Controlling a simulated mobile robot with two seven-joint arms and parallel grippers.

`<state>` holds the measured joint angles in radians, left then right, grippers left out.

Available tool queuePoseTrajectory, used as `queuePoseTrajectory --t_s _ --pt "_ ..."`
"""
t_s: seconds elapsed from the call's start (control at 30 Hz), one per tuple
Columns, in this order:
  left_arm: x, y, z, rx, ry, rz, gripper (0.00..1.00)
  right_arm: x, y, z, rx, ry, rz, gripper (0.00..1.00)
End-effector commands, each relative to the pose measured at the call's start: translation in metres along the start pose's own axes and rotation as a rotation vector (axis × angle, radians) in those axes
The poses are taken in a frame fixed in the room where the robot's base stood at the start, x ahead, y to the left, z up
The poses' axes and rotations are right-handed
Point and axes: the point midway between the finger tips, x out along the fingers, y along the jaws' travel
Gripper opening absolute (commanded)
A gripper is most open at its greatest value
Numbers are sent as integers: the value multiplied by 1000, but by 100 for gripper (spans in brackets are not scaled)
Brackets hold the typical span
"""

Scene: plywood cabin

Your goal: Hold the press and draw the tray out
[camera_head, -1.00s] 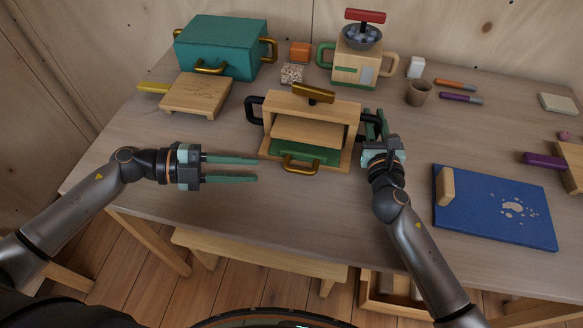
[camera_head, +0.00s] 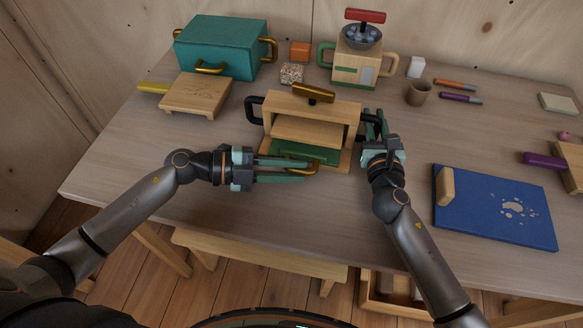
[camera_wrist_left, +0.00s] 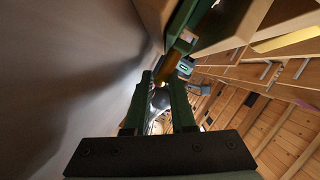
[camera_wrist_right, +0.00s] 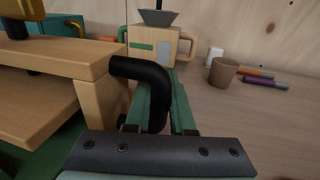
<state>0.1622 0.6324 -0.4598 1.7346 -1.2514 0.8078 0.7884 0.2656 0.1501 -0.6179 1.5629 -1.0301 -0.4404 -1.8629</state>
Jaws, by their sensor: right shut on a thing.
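The press (camera_head: 345,109) is a wooden frame with a brass top handle and black side handles, standing mid-table. Its green tray (camera_head: 298,150) sits inside at the bottom, with a brass tray handle (camera_head: 316,166) at the front. My right gripper (camera_head: 374,122) is shut on the right black handle (camera_wrist_right: 155,78). My left gripper (camera_head: 309,171) is open at the tray handle, its fingers reaching in from the left and partly covering it. The left wrist view shows the tray handle (camera_wrist_left: 171,62) near the fingertips; I cannot tell whether they touch it.
A teal box (camera_head: 222,48) and a small wooden board (camera_head: 196,94) stand at back left. A juicer-like machine (camera_head: 354,68) and a brown cup (camera_head: 419,92) stand behind the press. A blue board (camera_head: 490,215) lies at right. The table in front of the press is clear.

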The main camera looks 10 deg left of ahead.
Motion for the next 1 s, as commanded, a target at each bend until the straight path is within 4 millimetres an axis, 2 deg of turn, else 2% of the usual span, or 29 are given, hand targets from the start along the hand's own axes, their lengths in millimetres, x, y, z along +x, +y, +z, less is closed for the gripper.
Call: queuePoseTrajectory --t_s 0.03,0.2,1.0 --pt "0 0 0 0 0 0 16 0 0 -1 0 2 0 0" --pt "0 0 0 0 0 0 0 0 0 -1 0 2 0 0" --pt "-1 0 0 -1 -1 0 0 0 0 -1 0 2 0 0"
